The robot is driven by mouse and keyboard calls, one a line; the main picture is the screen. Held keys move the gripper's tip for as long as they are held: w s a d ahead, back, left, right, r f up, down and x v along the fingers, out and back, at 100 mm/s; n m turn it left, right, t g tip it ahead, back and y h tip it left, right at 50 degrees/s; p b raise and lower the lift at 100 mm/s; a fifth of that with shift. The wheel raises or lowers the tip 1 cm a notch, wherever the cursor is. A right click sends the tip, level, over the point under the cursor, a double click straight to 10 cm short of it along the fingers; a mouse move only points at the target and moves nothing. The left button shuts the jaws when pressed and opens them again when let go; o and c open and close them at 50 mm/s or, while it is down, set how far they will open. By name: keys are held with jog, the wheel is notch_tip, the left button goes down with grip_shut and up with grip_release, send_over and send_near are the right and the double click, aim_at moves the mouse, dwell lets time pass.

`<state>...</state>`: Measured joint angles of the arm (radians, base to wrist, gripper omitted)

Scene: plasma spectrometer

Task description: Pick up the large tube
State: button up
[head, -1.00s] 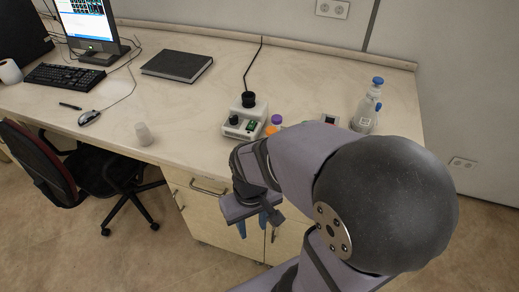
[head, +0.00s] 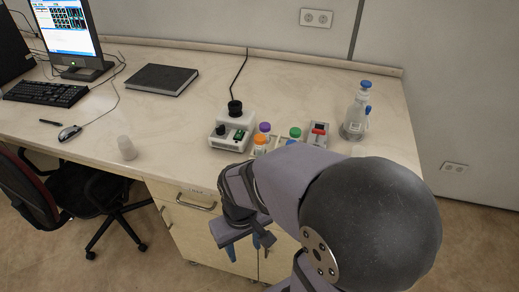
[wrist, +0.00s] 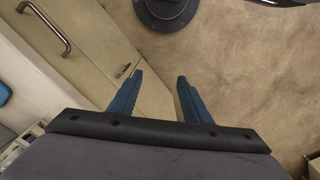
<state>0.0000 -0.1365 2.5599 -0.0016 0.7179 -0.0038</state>
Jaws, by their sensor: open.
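Several capped tubes stand close together near the bench's front edge in the head view: an orange cap (head: 260,141), a purple cap (head: 265,127), a green cap (head: 295,132) and a partly hidden blue cap (head: 291,142). My arm hides their lower parts, and I cannot tell which is the large tube. My gripper (head: 244,247) hangs in front of the bench, below its top and apart from the tubes. Its blue fingers are spread and empty in the wrist view (wrist: 160,76), pointing over the floor beside the drawers.
A white mixer-like device (head: 232,130) stands left of the tubes. A small device with a red part (head: 318,132) and a clear bottle (head: 356,118) are to the right. A translucent cup (head: 127,148) stands left. Drawer handles (head: 197,205) stick out in front.

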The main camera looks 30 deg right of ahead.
notch_tip(320, 180, up, 14)
jog(key=m+t+h+p, duration=0.2)
jog(key=m+t+p, duration=0.2)
jog(key=m+p, duration=0.15)
send_over(260, 138)
jog(key=s+a, duration=0.1)
jog(key=s, duration=0.1)
jog(key=shift+a+r+m+p, duration=0.15)
jog(key=shift+m+p, duration=0.1)
jog(key=shift+p, duration=0.2)
jog(key=shift+p+x, duration=1.65)
jog(key=shift+x, duration=2)
jog(key=shift+s, duration=0.15)
